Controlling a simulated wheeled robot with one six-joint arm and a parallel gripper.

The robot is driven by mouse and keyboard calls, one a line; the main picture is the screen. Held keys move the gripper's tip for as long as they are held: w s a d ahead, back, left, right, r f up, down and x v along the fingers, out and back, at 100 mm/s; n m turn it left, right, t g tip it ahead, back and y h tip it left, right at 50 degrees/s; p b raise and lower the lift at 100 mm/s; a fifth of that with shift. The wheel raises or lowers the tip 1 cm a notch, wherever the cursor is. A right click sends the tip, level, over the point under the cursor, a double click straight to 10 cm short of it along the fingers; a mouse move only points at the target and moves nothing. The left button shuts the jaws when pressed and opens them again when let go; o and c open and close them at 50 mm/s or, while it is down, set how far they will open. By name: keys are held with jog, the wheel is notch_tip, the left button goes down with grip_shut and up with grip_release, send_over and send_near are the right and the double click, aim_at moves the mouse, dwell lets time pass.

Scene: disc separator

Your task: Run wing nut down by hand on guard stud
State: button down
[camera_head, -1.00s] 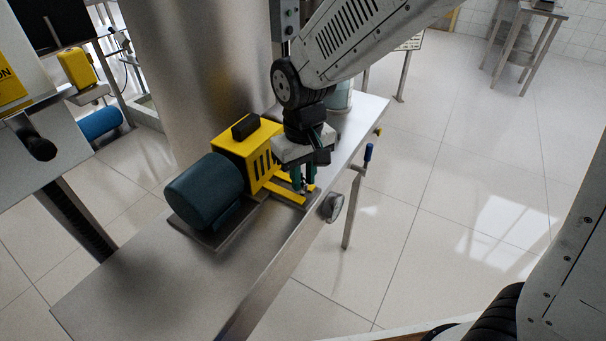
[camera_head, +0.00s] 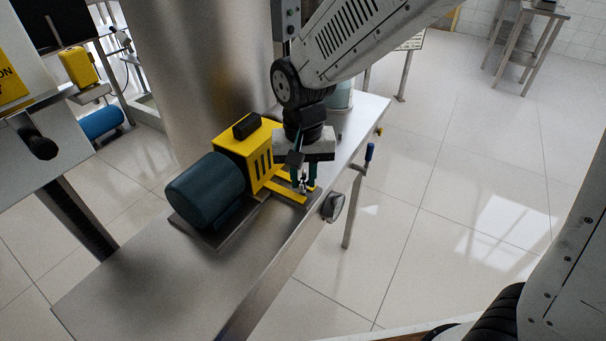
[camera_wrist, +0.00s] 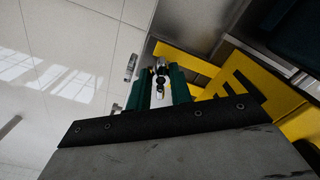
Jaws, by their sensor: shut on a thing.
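The yellow guard (camera_head: 255,152) stands on a steel bench beside a dark blue motor. A yellow foot strip (camera_head: 287,193) runs from it toward the bench's front edge. My gripper (camera_head: 304,184) points down over this strip, with its green fingers close together. In the wrist view, my gripper (camera_wrist: 161,84) has the small shiny wing nut (camera_wrist: 160,70) between its fingers and is shut on it. The stud is mostly hidden by the nut and fingers. I cannot tell how far down the nut sits. The guard (camera_wrist: 240,92) also shows at the right of the wrist view.
The motor (camera_head: 205,190) lies left of my gripper. A tall steel column (camera_head: 200,70) rises behind. The bench top (camera_head: 170,275) is bare at the near left.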

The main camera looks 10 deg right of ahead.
jog(key=shift+m, duration=1.6)
jog(key=shift+a, duration=0.1)
jog(key=shift+m, duration=1.1)
jog(key=shift+w+m, duration=0.1)
jog(key=shift+m, duration=0.4)
jog(key=m, duration=0.3)
jog(key=shift+w+a, duration=0.1)
jog(key=m, duration=0.3)
